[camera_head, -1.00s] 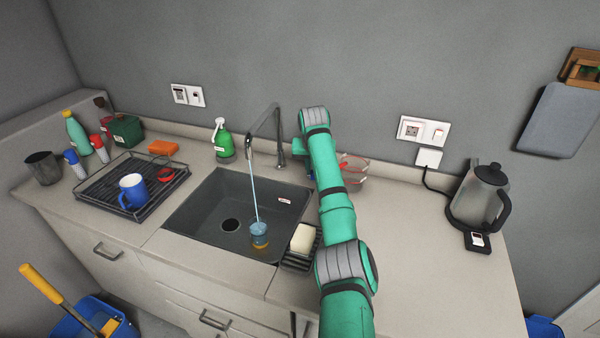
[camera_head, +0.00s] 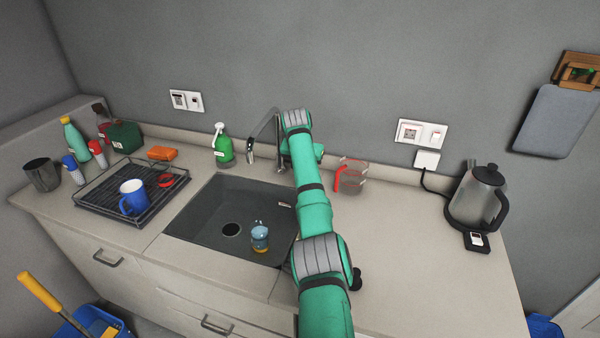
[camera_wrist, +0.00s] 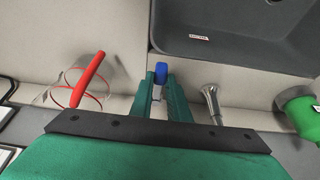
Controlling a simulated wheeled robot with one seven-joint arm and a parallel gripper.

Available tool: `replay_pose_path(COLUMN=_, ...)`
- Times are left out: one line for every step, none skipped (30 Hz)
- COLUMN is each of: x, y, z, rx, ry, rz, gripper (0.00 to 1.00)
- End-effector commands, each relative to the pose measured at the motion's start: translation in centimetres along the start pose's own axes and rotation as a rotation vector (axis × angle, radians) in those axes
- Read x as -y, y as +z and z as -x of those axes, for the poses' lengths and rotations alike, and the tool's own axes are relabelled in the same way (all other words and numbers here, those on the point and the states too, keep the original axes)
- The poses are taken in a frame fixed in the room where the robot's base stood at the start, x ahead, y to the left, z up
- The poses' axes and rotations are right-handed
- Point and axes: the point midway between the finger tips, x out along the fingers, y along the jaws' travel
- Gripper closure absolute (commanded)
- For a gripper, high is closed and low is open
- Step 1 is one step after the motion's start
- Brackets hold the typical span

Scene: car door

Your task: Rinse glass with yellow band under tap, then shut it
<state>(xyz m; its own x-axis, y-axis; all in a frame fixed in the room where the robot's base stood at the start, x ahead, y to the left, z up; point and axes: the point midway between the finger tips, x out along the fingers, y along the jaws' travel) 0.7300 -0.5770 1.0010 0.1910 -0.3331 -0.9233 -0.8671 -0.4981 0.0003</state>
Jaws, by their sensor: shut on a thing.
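The glass with the yellow band (camera_head: 260,232) stands upright in the dark sink (camera_head: 205,212), apart from my arm. It looks bluish, with the yellow band low down. The tap (camera_head: 262,126) arches over the sink's back edge, and no water stream shows from it. In the wrist view the tap's metal body (camera_wrist: 211,102) is right of my gripper (camera_wrist: 159,84). My gripper is shut on a small blue-ended piece (camera_wrist: 161,74), which looks like the tap's lever. In the head view my arm hides the gripper and the lever.
A measuring jug with a red handle (camera_head: 350,178) stands right of my arm. A green soap bottle (camera_head: 222,148) is left of the tap. A dish rack (camera_head: 100,200) with a blue mug (camera_head: 133,196) is at left. A kettle (camera_head: 480,195) is at right. The right front counter is clear.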

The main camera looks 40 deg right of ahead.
Motion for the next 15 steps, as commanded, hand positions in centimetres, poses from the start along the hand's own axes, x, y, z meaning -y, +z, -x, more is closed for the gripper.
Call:
replay_pose_path(x=0.1, y=0.27, z=-0.18, rx=0.007, ry=0.0, rz=-0.001, gripper=1.0)
replay_pose_path(x=0.11, y=0.28, z=-0.19, rx=0.007, ry=0.0, rz=0.0, gripper=1.0)
replay_pose_path(x=0.07, y=0.28, z=-0.19, rx=0.007, ry=0.001, rz=-0.001, gripper=1.0)
replay_pose_path(x=0.04, y=0.28, z=-0.2, rx=0.007, ry=0.001, rz=-0.001, gripper=1.0)
replay_pose_path(x=0.03, y=0.29, z=-0.21, rx=0.007, ry=0.001, rz=-0.001, gripper=0.82)
replay_pose_path(x=0.03, y=0.28, z=-0.21, rx=0.007, ry=0.0, rz=-0.001, gripper=0.73)
replay_pose_path(x=0.02, y=0.27, z=-0.2, rx=0.007, ry=0.0, rz=-0.001, gripper=0.66)
replay_pose_path(x=0.01, y=0.24, z=-0.19, rx=0.006, ry=0.0, rz=-0.001, gripper=0.66)
replay_pose_path(x=-0.01, y=0.21, z=-0.17, rx=0.006, ry=0.0, rz=-0.001, gripper=0.66)
replay_pose_path(x=-0.02, y=0.19, z=-0.16, rx=0.005, ry=0.0, rz=-0.001, gripper=0.66)
replay_pose_path(x=-0.03, y=0.18, z=-0.15, rx=0.005, ry=0.0, rz=-0.001, gripper=0.66)
replay_pose_path(x=-0.03, y=0.16, z=-0.14, rx=0.004, ry=0.0, rz=-0.001, gripper=0.66)
replay_pose_path(x=-0.03, y=0.15, z=-0.13, rx=0.004, ry=0.0, rz=-0.001, gripper=0.66)
replay_pose_path(x=-0.03, y=0.15, z=-0.12, rx=0.004, ry=0.0, rz=-0.001, gripper=0.66)
replay_pose_path(x=-0.01, y=0.14, z=-0.1, rx=0.004, ry=0.0, rz=-0.001, gripper=0.66)
